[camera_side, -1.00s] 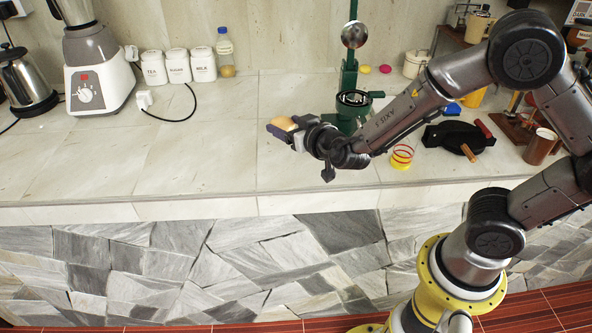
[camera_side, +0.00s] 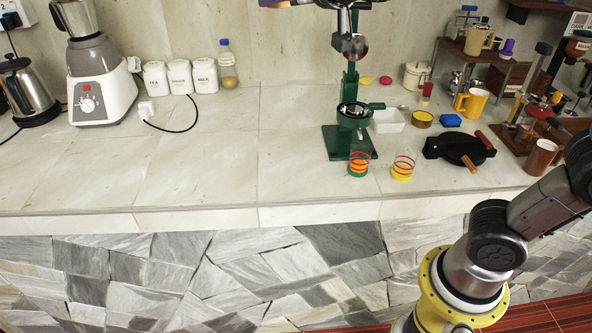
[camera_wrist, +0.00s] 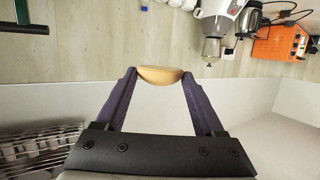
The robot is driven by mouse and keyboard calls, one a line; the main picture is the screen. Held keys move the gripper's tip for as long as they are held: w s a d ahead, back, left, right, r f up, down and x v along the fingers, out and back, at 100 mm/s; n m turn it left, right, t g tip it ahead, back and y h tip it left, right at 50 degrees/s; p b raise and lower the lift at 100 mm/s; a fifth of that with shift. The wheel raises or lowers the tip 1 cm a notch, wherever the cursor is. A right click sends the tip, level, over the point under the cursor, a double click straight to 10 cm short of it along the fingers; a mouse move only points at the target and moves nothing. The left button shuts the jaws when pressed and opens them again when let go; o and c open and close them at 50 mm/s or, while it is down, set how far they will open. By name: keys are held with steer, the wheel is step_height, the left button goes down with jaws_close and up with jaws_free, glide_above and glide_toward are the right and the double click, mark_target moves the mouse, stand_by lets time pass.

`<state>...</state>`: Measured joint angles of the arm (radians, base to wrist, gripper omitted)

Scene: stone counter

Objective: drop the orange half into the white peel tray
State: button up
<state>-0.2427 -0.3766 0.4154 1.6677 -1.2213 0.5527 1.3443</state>
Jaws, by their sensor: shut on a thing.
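My gripper (camera_wrist: 160,84) shows in the wrist view, its two purple fingers shut on the orange half (camera_wrist: 161,74) at their tips. In the side view only a small part of what seems to be the gripper shows at the top edge, and the orange half cannot be made out clearly there. The white peel tray (camera_side: 389,122) is a small open box on the counter, just right of the green press (camera_side: 345,142). The gripper is high above the counter and well apart from the tray. The tray is not in the wrist view.
Two glasses with red bands, one by the press (camera_side: 359,163) and one to its right (camera_side: 403,166), stand in front.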

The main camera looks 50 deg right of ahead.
steer(key=shift+w+d+r, duration=0.1)
steer(key=shift+d+r, duration=0.1)
steer(key=shift+r, duration=0.35)
steer(key=shift+d+r, duration=0.2)
steer(key=shift+r, duration=0.3)
steer(key=d+m+g+h, duration=0.3)
steer(key=d+m+h, duration=0.2)
steer(key=d, duration=1.5)
steer(key=s+d+m+g+h, duration=0.2)
steer(key=s+d, duration=0.2)
steer(key=d, duration=0.6)
steer(key=s+d+m+g+h, duration=0.2)
steer(key=s+d, duration=0.1)
steer(key=d, duration=0.6)
step_height(320, 180, down, 32)
steer(key=shift+d+f, duration=0.1)
steer(key=o, duration=1.5)
steer(key=shift+s, duration=0.1)
